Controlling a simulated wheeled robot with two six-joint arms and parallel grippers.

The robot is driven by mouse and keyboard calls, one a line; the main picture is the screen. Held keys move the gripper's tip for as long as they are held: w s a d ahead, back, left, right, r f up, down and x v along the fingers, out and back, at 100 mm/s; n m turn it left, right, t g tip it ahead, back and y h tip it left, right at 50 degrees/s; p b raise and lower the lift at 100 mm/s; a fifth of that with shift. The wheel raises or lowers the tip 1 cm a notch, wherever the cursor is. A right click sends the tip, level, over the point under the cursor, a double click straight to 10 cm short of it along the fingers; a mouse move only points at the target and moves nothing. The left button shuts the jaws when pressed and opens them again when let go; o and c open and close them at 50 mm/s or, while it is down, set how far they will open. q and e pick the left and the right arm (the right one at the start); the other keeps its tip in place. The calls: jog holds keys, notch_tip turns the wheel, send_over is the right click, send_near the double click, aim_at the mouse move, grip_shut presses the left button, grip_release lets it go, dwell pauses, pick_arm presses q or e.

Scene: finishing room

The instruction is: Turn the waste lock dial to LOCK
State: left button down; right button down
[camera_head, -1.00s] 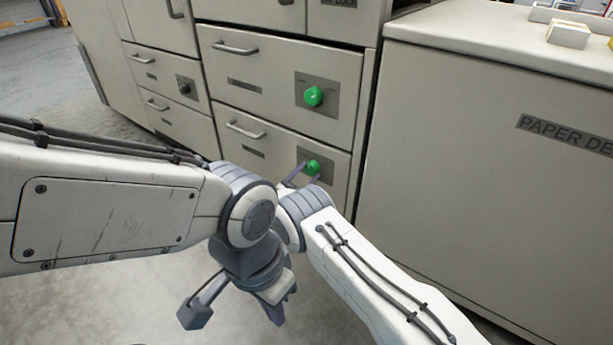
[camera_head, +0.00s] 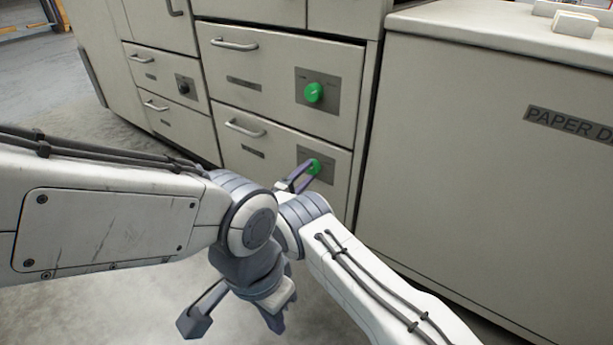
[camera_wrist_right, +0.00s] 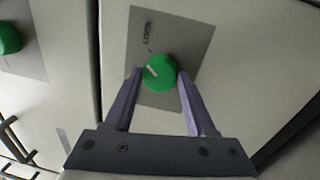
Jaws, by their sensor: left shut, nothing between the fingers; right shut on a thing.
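A green round dial (camera_head: 314,167) sits on a grey plate on the lower drawer front in the head view. In the right wrist view the dial (camera_wrist_right: 159,73) has a white pointer mark aimed to the upper left. The word LOCK shows on its plate (camera_wrist_right: 170,32), above the dial and slightly left. My right gripper (camera_head: 308,172) is shut on the dial, with one purple finger (camera_wrist_right: 160,82) on each side. My left gripper (camera_head: 274,322) is shut and empty, pointing down at the lower front, away from the drawers. My arms hide part of the floor and cabinet.
A second green dial (camera_head: 313,92) is on the drawer above; a small black knob (camera_head: 183,88) is on a drawer further left. Drawer handles (camera_head: 245,128) stick out. A large cabinet marked PAPER (camera_head: 480,170) stands close on the right.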

jog(key=shift+m, duration=1.3)
jog(key=shift+b, duration=0.3)
jog(key=shift+c, duration=1.1)
grip_release()
jog(key=p+v, duration=0.4)
jog(key=v, duration=0.6)
jog(key=shift+a+p, duration=0.2)
jog(key=shift+p, duration=0.1)
